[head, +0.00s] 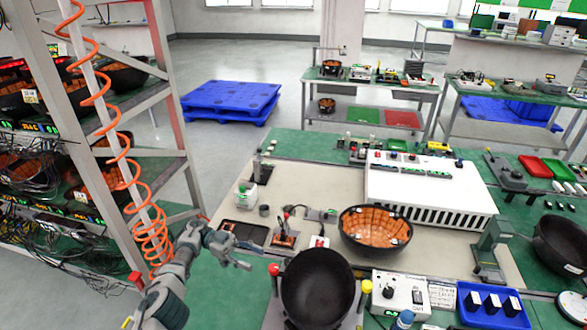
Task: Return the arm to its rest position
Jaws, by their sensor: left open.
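My left gripper (232,258) comes in from the lower left on its grey arm. It is open and empty, above the left edge of the workbench (225,293), just left of a black bowl. My right arm and gripper do not show in the head view.
A black bowl (318,287) stands at the front of the bench, with an orange-lined bowl (375,229) behind it. A white vented box (430,188) sits farther back. The metal rack (170,110) and a coiled orange hose (121,170) stand close on the left. Floor beyond is free around a blue pallet (231,100).

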